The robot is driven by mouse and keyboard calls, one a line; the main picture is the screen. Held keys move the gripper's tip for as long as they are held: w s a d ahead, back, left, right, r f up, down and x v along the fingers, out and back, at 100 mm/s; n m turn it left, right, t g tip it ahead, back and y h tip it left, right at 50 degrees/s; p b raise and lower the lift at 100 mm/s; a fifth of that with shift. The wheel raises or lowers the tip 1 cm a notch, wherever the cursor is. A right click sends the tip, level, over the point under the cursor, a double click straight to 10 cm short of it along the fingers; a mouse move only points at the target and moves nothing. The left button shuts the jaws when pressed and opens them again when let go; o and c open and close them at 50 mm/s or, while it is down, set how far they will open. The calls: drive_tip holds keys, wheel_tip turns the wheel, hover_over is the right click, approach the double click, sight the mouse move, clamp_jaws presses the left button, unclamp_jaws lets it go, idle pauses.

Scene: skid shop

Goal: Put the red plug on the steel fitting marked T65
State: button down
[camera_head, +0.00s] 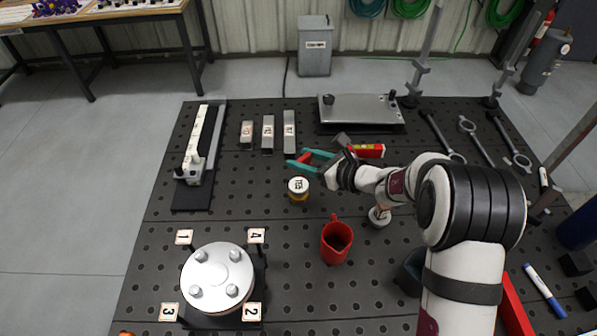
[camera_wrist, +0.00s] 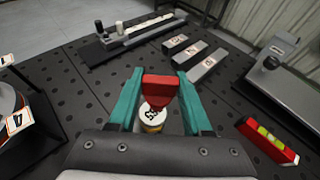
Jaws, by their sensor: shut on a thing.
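My gripper (camera_head: 308,161) has teal fingers, which also show in the wrist view (camera_wrist: 160,100). It is shut on the red plug (camera_wrist: 160,88), a tapered red piece held between the fingertips. A bit of the plug's red (camera_head: 305,157) shows between the fingers in the head view. The fitting (camera_head: 299,187) has a white top with small dark print, apparently T65, and a yellowish lower part. It stands just in front of the gripper on the black table. In the wrist view the fitting (camera_wrist: 153,116) shows between the fingers, partly covered by the plug. The plug looks apart from it.
A red mug (camera_head: 336,242) and a small pale fitting (camera_head: 380,216) stand nearer. A round flanged plate (camera_head: 217,275) with numbered tags is front left. Several grey blocks (camera_head: 268,134) and a red level (camera_head: 368,151) lie behind. The table left of the fitting is clear.

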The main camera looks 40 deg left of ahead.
drive_tip(key=f, duration=0.1)
drive_tip(key=a+f, duration=0.1)
drive_tip(key=f, duration=0.2)
drive_tip(key=shift+s+a, duration=0.15)
drive_tip(key=shift+s, duration=0.1)
drive_tip(key=shift+f, duration=0.4)
drive_tip(key=shift+f, duration=0.15)
drive_tip(key=shift+c, duration=1.7)
unclamp_jaws()
